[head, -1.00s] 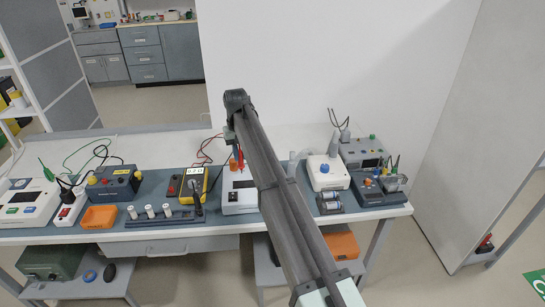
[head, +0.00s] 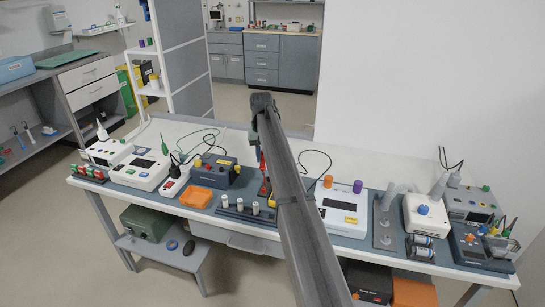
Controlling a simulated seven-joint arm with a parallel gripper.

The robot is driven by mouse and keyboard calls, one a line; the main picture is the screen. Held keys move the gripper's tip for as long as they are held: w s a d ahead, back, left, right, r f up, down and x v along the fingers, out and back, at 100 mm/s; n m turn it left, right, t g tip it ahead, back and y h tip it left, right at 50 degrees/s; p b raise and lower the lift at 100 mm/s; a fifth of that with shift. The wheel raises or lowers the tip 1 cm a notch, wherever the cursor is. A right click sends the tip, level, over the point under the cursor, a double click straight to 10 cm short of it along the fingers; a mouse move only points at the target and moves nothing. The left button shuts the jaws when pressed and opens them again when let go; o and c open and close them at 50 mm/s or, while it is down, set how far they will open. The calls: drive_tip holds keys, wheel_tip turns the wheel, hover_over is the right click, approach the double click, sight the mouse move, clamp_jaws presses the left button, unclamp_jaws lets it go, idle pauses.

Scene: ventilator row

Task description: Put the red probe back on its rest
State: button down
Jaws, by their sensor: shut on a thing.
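My gripper (head: 258,142), at the far end of my arm, is shut on the red probe (head: 263,163). The probe hangs below it, roughly upright, over the bench just right of the grey block with white posts (head: 240,206). The probe's lower end comes in line with a red and dark piece at bench level, so I cannot tell whether they touch. The rest cannot be made out clearly.
An orange tray (head: 196,197) and a dark blue box with yellow knobs (head: 215,171) stand to the left. A white unit with orange and purple knobs (head: 342,208) stands right of my arm. Cables lie behind them. The bench's back strip is mostly clear.

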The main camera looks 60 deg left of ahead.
sight(263, 168)
drive_tip(key=shift+f, duration=0.25)
drive_tip(key=shift+f, duration=2.95)
drive_tip(key=shift+f, duration=0.95)
drive_tip(key=c, duration=0.9)
unclamp_jaws()
drive_tip(key=shift+c, duration=0.2)
drive_tip(key=shift+r, duration=0.1)
wheel_tip(263, 168, up, 14)
drive_tip(key=shift+f, duration=0.25)
